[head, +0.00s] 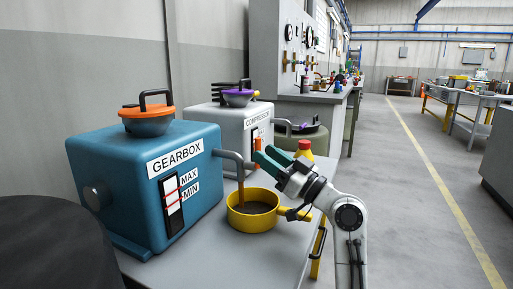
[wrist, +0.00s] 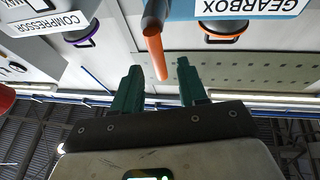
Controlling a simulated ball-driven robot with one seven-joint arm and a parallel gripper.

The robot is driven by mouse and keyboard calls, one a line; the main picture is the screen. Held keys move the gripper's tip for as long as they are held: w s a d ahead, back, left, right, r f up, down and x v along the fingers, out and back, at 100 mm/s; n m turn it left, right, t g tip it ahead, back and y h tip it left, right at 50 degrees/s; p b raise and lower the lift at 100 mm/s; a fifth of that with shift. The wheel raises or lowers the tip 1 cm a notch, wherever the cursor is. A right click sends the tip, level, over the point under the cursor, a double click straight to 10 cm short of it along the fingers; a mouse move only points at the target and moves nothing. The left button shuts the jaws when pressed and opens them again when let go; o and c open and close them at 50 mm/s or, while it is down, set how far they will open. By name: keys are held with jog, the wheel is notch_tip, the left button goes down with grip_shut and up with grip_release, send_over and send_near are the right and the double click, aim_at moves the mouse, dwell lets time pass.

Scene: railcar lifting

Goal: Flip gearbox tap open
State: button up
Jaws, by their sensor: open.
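The blue gearbox (head: 150,195) stands on a grey bench at the left in the head view. A grey tap pipe (head: 230,156) comes out of its right side. An orange tap handle (head: 258,143) stands up near the pipe's end. My gripper (head: 268,158) is open and empty, beside the pipe's end. In the upside-down wrist view, the orange handle (wrist: 155,52) extends toward the gap between my fingers (wrist: 158,70); I cannot tell how deep it reaches. A brownish-orange length (head: 241,188) hangs below the pipe, above the yellow pan (head: 236,217).
A red-and-yellow object (head: 304,150) sits just behind my gripper. The yellow pan's handle reaches right, close beneath my wrist.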

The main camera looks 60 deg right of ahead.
jog(key=shift+v, duration=2.7)
